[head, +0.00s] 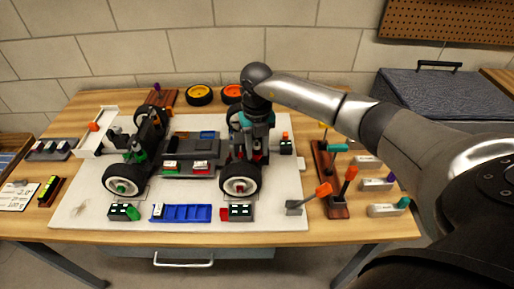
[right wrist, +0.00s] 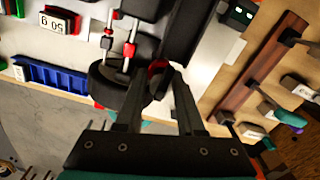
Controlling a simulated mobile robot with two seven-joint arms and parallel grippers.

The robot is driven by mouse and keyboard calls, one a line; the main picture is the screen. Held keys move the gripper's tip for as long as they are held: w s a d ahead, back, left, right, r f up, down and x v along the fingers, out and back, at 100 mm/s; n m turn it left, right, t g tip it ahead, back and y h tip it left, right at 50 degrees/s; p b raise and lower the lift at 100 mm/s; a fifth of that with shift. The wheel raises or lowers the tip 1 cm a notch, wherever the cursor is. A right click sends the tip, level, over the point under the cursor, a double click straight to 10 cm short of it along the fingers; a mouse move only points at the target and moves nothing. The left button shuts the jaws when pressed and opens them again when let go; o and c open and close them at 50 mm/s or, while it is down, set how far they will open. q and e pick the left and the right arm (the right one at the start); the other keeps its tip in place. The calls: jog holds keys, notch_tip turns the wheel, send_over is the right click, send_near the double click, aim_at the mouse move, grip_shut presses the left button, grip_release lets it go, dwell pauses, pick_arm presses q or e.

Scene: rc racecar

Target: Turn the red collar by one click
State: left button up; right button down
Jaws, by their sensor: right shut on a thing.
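The RC car (head: 188,160) stands on a white board, with its wheels and shock absorbers showing. My right gripper (head: 250,152) reaches down from above over the car's right end, between its wheels. In the right wrist view my right gripper (right wrist: 158,72) has its fingertips on either side of a red collar (right wrist: 157,66) and is shut on it. The fingers hide part of the collar. My left gripper is in neither view.
A blue tray (head: 182,213) and small display boxes (head: 240,213) lie along the board's front. A wooden tool rack (head: 331,180) with colored-handled tools stands right of the car. Spare orange-hubbed wheels (head: 199,95) lie behind. A grey case (head: 440,95) is at back right.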

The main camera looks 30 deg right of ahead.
jog(key=m+p, duration=0.2)
jog(key=m, duration=0.1)
jog(key=shift+r, duration=0.2)
jog(key=shift+f+m+p, duration=0.15)
jog(key=shift+m+p, duration=0.4)
jog(key=shift+m, duration=0.35)
jog(key=c, duration=0.5)
grip_release()
notch_tip(320, 180, up, 15)
jog(key=shift+r+p, duration=0.1)
jog(key=shift+p, duration=0.8)
